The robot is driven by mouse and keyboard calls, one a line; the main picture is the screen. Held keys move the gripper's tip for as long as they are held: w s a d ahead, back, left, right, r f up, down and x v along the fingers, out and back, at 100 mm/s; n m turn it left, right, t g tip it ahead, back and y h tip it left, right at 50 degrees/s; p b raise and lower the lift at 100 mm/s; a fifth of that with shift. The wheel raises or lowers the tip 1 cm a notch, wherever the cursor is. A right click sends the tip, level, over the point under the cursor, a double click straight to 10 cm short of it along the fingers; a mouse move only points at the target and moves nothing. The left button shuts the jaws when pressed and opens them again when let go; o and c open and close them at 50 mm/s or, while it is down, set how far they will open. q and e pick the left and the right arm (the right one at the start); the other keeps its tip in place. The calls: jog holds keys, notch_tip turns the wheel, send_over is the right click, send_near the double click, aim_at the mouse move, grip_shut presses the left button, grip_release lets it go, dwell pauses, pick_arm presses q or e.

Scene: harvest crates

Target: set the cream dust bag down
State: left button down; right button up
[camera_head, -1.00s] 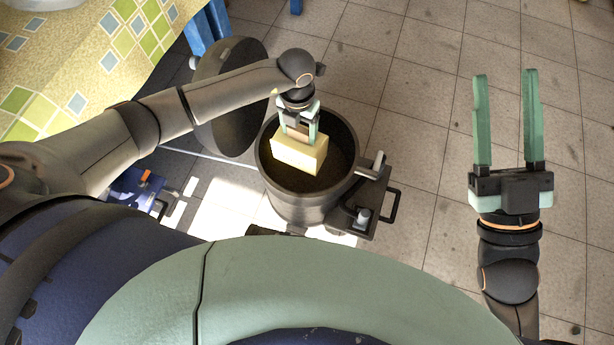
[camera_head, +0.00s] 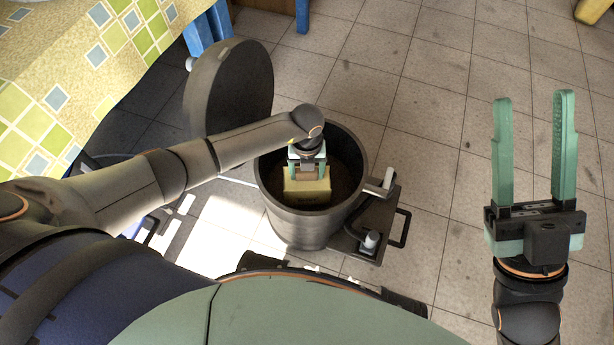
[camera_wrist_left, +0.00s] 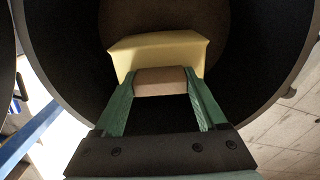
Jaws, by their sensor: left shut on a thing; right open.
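The cream dust bag (camera_head: 307,192) is a pale yellow block with a tan collar. It is inside the dark round bin (camera_head: 300,230), below the rim. My left gripper (camera_head: 308,172) is shut on the bag's tan collar and reaches down into the bin. In the left wrist view the bag (camera_wrist_left: 160,50) sits beyond the fingertips, with the collar between my left gripper's fingers (camera_wrist_left: 160,85). Whether the bag touches the bin floor cannot be told. My right gripper (camera_head: 532,150) is open and empty over the floor at the right.
The bin's round lid (camera_head: 232,90) stands open at its back left. A bracket with a handle (camera_head: 398,228) juts out at the bin's right. A table with a patterned cloth (camera_head: 60,70) is at the upper left. Tiled floor on the right is clear.

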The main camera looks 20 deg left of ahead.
pick_arm(q)
jog(key=shift+f, duration=0.9)
pick_arm(e)
jog(key=shift+a+f, duration=0.1)
jog(key=shift+f, duration=0.45)
pick_arm(q)
jog(key=shift+f, duration=0.1)
pick_arm(e)
jog(key=shift+f, duration=0.1)
